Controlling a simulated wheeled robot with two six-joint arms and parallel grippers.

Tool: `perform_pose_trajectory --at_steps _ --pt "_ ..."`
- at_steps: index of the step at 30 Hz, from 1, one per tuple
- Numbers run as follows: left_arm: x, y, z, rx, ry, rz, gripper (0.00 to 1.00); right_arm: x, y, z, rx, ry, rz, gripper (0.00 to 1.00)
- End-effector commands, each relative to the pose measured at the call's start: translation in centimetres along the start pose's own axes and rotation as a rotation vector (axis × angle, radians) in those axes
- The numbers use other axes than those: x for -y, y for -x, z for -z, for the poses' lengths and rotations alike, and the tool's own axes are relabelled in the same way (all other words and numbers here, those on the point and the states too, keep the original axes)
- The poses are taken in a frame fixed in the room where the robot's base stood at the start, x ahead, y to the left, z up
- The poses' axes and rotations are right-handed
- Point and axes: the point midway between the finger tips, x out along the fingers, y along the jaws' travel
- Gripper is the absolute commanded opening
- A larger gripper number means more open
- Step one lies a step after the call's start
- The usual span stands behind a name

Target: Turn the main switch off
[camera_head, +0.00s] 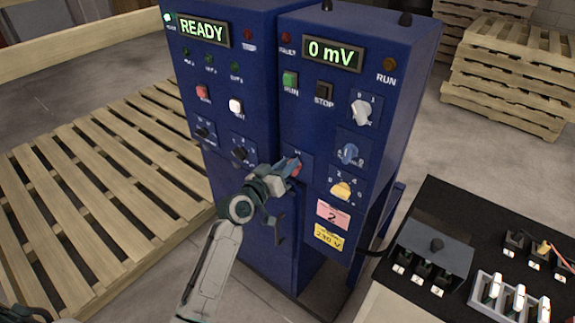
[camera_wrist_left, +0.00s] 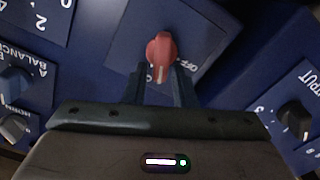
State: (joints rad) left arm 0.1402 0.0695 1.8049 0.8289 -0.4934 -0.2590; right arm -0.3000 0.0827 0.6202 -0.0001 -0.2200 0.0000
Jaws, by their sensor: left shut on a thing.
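The main switch is a red rotary knob (camera_head: 296,168) on a square plate low on the front of the blue cabinet, near the seam between its two columns. In the left wrist view the red knob (camera_wrist_left: 161,50) stands at the middle, with a white mark pointing down the picture, toward my gripper. Lettering reading OFF shows just right of it. My left gripper (camera_head: 287,172) reaches the knob from below left and is shut on it, one dark finger on each side (camera_wrist_left: 158,88). Part of the knob is hidden by the fingers. My right gripper is out of view.
The blue cabinet (camera_head: 375,100) carries other knobs close by: a yellow one (camera_head: 341,190), a blue one (camera_head: 348,153) and black ones (camera_head: 240,153). Displays read READY and 0 mV. A black table (camera_head: 430,195) stands right; wooden pallets (camera_head: 95,175) lie left.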

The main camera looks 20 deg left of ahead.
Motion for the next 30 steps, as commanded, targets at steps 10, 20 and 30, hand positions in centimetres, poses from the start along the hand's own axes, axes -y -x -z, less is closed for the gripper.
perform_pose_trajectory --at_steps 10,20,30 --pt "0.6 0.0 -0.1 0.003 0.332 0.001 0.02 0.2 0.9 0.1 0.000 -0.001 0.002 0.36" --pt "1.1 0.0 -0.4 0.003 0.645 0.002 0.02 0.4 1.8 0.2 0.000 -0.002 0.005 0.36" --pt "1.5 0.0 -0.8 0.003 0.935 0.003 0.02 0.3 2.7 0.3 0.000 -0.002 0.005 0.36"
